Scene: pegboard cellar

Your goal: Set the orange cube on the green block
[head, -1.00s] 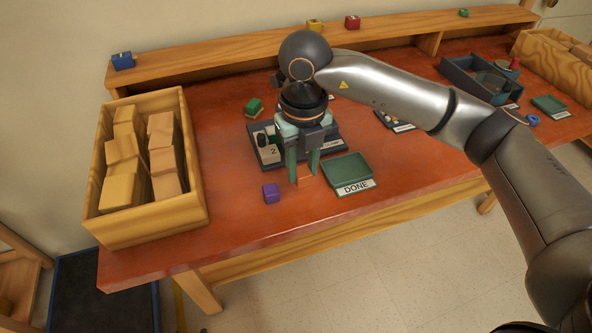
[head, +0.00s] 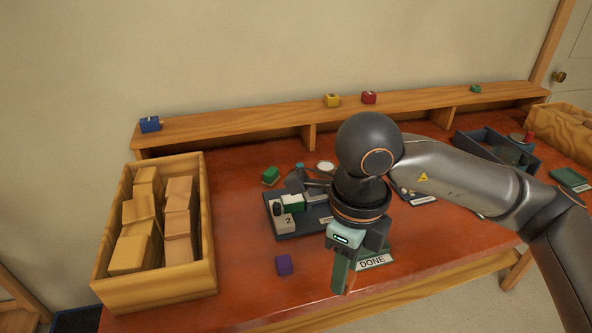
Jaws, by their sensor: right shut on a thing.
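My right gripper (head: 343,283) is shut, pointing down in front of the green DONE tray. The orange cube was between its fingertips in the earlier frame; now the fingers hide it almost fully. A green block (head: 271,175) with a paler, yellowish underside lies on the red-brown table behind the dark tray.
The dark tray (head: 290,233) holds several small things, left of my gripper. A purple cube (head: 283,265) lies in front of it. The DONE tray (head: 388,254) is partly hidden. A wooden crate of blocks (head: 207,270) stands at left; a raised shelf (head: 250,121) runs along the back.

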